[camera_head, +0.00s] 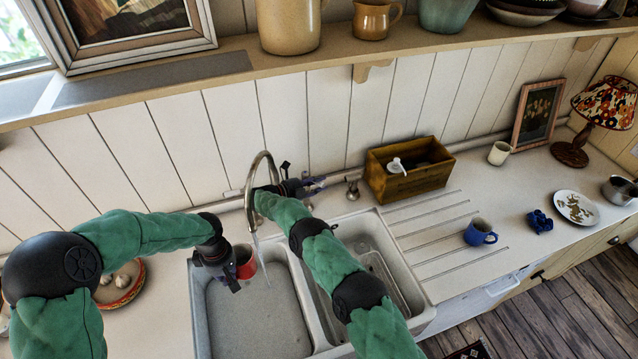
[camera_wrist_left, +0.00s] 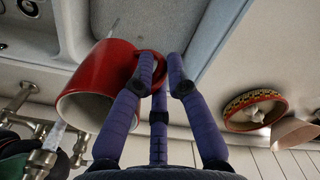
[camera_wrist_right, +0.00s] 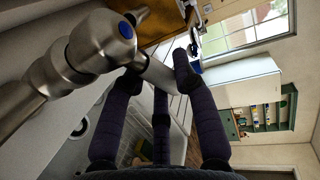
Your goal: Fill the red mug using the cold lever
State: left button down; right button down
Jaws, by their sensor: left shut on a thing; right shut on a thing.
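The red mug (camera_head: 246,263) is over the left sink basin, beside the running tap. My left gripper (camera_wrist_left: 162,82) is shut on the handle of the red mug (camera_wrist_left: 95,85). A thin water stream (camera_head: 264,265) falls from the arched spout (camera_head: 258,163). It passes by the mug's right side and shows again beyond the mug; I cannot tell whether any enters it. My right gripper (camera_head: 312,187) is shut at the wall side of the sink. In the right wrist view it holds the cold lever (camera_wrist_right: 158,74), whose metal hub bears a blue dot (camera_wrist_right: 126,29).
A second tap handle (camera_head: 352,189) stands right of my right gripper. A wooden box (camera_head: 408,183) and a blue mug (camera_head: 480,232) stand on the counter to the right. A patterned bowl (camera_head: 122,286) is left of the sink. A shelf (camera_head: 340,52) runs above.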

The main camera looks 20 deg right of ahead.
pick_arm(q)
jog(key=shift+w, duration=0.1)
pick_arm(e)
jog(key=shift+a+m+g, duration=0.15)
jog(key=shift+m+g, duration=0.25)
jog(key=shift+g, duration=0.1)
jog(key=c, duration=1.2)
grip_release()
jog(key=shift+w, duration=0.1)
